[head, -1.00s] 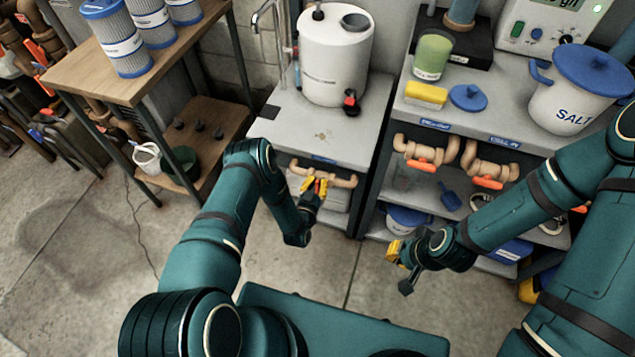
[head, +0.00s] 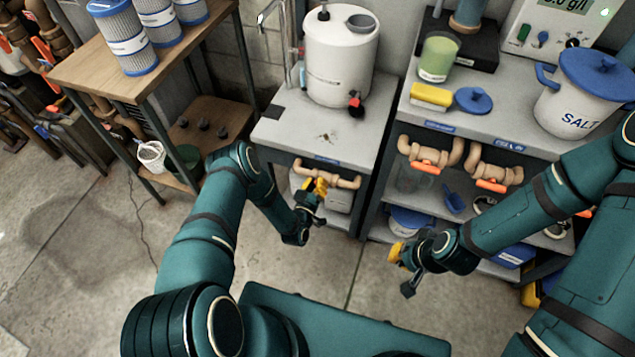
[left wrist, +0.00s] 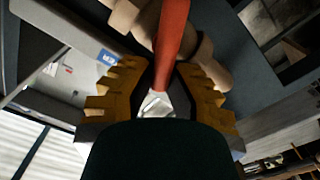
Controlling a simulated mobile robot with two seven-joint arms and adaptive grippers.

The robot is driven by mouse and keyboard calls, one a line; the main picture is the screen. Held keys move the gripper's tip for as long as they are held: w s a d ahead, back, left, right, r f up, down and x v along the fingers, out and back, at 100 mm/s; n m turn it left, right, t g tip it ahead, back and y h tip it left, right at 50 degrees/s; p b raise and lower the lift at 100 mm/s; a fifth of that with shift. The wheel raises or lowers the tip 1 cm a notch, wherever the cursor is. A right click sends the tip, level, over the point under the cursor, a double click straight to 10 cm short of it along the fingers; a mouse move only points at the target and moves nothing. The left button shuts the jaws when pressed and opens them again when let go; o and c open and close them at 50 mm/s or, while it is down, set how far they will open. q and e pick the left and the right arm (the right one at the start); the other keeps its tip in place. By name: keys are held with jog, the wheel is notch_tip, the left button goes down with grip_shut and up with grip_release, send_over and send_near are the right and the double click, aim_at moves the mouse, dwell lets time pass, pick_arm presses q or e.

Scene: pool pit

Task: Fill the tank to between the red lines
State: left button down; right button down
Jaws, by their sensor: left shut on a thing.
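A white tank (head: 338,62) stands on the grey cabinet top, with a red and black fitting low on its right side. I cannot make out red lines on it. Below the top runs a tan pipe (head: 345,181) with a valve. My left gripper (head: 314,190) is at this valve; in the left wrist view its yellow fingers (left wrist: 160,72) are shut on the red-orange valve handle (left wrist: 172,40). The handle is mostly hidden in the head view. My right gripper (head: 403,266) hangs in front of the right shelf, apart from everything; its finger gap is unclear.
The right bench carries a green-filled container (head: 438,56), a yellow sponge (head: 430,96), a blue lid (head: 473,100) and a SALT bucket (head: 580,95). Two more orange-handled valves (head: 425,167) sit under its edge. A wooden shelf (head: 165,55) with filters stands left. Floor between is clear.

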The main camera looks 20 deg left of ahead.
dwell(0.5)
pick_arm(q)
jog(key=c, duration=0.9)
grip_release()
jog(key=shift+w, duration=0.1)
jog(key=shift+c, duration=0.2)
jog(key=s, duration=1.2)
jog(key=shift+a, duration=0.25)
jog(key=s+d+r+m+g+h, duration=0.1)
jog(key=d+r+m+g+h, duration=0.2)
jog(key=d+r+g, duration=0.6)
jog(key=s+r+m+g, duration=0.1)
jog(key=s+r+g, duration=0.4)
jog(key=s, duration=0.5)
jog(key=shift+s+r+g, duration=0.2)
jog(key=shift+s+g, duration=0.1)
jog(key=shift+g, duration=0.8)
